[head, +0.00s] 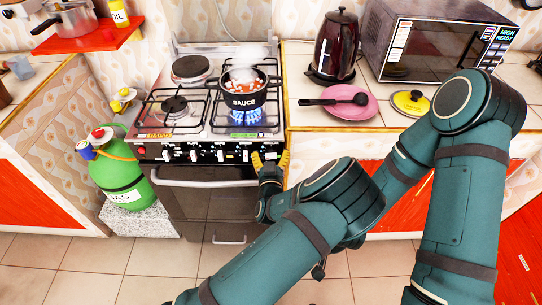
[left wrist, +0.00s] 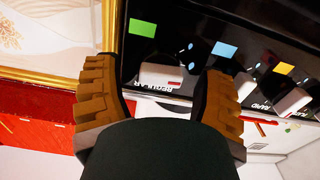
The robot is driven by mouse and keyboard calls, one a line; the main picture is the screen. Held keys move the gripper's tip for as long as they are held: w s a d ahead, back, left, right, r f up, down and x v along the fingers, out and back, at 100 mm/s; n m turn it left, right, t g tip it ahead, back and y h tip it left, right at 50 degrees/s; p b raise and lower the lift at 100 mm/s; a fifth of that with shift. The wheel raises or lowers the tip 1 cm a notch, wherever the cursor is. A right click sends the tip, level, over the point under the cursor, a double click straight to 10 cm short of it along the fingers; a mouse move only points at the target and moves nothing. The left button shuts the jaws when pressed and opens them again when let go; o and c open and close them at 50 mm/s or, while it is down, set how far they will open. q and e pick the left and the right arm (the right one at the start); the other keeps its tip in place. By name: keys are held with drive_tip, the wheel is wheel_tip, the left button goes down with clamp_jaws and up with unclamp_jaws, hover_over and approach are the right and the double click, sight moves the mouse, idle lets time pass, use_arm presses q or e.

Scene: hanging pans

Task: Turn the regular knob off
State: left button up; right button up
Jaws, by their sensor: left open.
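The regular knob (left wrist: 160,76) is white with a small red mark. The word REGULAR beside it reads upside down in the left wrist view. My left gripper (head: 270,158) is open at the right end of the stove's front panel. In the left wrist view its two yellow-padded fingers (left wrist: 160,88) stand on either side of the regular knob, with gaps visible. I cannot tell whether either touches it. A blue flame (head: 246,118) burns under the black SAUCE pot (head: 246,98) on the front right burner. My right gripper is not in view.
Other knobs (head: 220,155) line the same panel; two labelled RAPID (left wrist: 292,102) are near the fingers. A green gas bottle (head: 122,170) stands left of the stove. The right counter holds a kettle (head: 336,45), pink plate (head: 350,113) and microwave (head: 425,50).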

use_arm(q)
drive_tip(key=c, duration=1.2)
drive_tip(key=shift+m, duration=0.3)
drive_tip(key=m, duration=0.4)
drive_tip(key=shift+d, duration=0.1)
drive_tip(key=m, duration=0.5)
drive_tip(key=shift+d, duration=0.1)
drive_tip(key=m, duration=0.4)
drive_tip(key=shift+d, duration=0.1)
drive_tip(key=m, duration=0.5)
drive_tip(key=shift+f, duration=0.1)
drive_tip(key=shift+m, duration=0.3)
drive_tip(key=o, duration=1.2)
drive_tip(key=shift+f, duration=0.1)
